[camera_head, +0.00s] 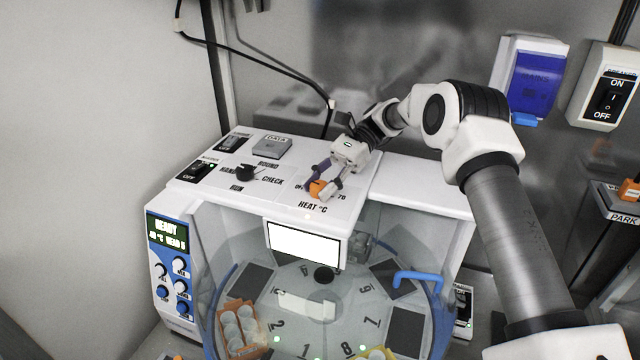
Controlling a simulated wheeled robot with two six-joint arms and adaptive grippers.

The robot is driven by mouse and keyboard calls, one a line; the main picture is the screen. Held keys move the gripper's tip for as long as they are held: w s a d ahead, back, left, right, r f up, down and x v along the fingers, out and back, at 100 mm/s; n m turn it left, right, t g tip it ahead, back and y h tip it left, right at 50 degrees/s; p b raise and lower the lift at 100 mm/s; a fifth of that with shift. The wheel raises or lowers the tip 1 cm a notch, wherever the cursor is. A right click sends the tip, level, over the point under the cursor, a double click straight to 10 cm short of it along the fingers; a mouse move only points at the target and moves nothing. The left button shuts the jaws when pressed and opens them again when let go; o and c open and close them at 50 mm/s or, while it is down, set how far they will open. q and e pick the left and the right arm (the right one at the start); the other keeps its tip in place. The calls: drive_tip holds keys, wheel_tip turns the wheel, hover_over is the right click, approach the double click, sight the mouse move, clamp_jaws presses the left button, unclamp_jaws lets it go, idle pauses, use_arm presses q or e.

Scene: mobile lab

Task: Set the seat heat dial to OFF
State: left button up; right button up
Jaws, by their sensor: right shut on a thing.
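The heat dial is an orange knob (318,188) on the white top panel of the machine, above the "HEAT °C" label. My right gripper (322,184) reaches down to it from the upper right and is shut on the knob. The fingers cover parts of the knob and of the scale around it; "70" shows at its right and the start of a word at its left. I cannot read where the knob points. My left gripper is not in view.
A black knob (246,173) marked CHECK and rocker switches (203,169) sit left on the panel. Below is a clear-covered carousel with a blue handle (418,277). A blue-covered switch box (536,80) and an ON/OFF switch (606,95) hang on the right wall.

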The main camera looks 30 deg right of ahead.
sight(320, 184)
drive_tip(key=shift+f, duration=0.1)
drive_tip(key=o, duration=1.2)
drive_tip(key=shift+c, duration=0.2)
drive_tip(key=shift+r, duration=0.2)
wheel_tip(320, 184, up, 10)
drive_tip(key=shift+f, duration=0.1)
